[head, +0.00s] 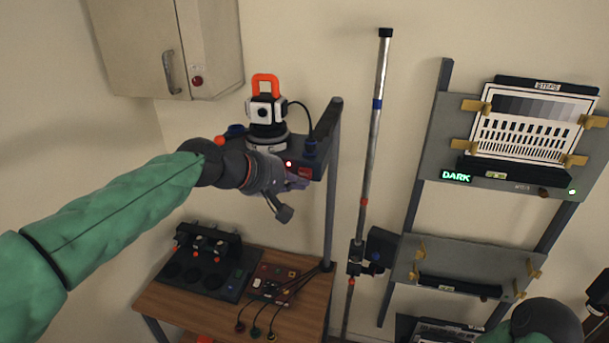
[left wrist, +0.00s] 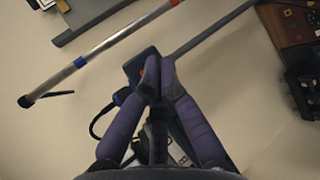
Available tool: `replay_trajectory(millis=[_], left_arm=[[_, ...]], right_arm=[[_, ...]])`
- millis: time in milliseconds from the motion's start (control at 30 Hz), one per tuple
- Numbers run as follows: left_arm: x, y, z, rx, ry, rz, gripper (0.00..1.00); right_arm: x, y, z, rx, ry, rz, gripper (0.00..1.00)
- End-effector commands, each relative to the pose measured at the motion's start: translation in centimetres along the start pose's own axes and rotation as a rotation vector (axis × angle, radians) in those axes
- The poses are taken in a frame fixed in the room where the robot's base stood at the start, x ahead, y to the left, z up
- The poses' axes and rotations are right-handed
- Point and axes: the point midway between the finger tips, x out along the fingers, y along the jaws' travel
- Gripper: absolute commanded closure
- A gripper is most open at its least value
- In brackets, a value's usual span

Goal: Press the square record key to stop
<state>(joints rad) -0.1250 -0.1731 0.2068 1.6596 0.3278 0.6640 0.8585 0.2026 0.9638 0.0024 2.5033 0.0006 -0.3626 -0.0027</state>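A dark box (head: 318,155) on an upright post carries a white camera-like unit (head: 265,108) with an orange top. A small red light (head: 289,164) glows on the box's front, and a red patch (head: 305,173) sits beside it, partly hidden by my gripper. I cannot make out a square shape on it. My left gripper (head: 298,184) is just in front of the box's lower front. In the left wrist view its fingertips (left wrist: 160,66) are together with nothing visible between them, and a red spot (left wrist: 143,72) shows beside them. Contact cannot be told.
A wooden table (head: 180,308) below holds a dark fixture (head: 205,270) and a red button panel (head: 272,280) with cables. A tall pole (head: 374,130) stands right of the box. A rack at right holds a test chart (head: 528,125) and a lit DARK sign (head: 455,176).

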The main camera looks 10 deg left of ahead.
Motion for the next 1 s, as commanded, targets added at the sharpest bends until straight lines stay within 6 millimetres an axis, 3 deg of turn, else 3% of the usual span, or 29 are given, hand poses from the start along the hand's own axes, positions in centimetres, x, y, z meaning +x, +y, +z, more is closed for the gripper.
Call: replay_trajectory(millis=[1000], left_arm=[[0.62, 0.48, -0.46, 0.0, 0.0, 0.0, 1.0]], right_arm=[[-0.27, -0.1, 0.01, 0.0, 0.0, 0.0, 0.6]])
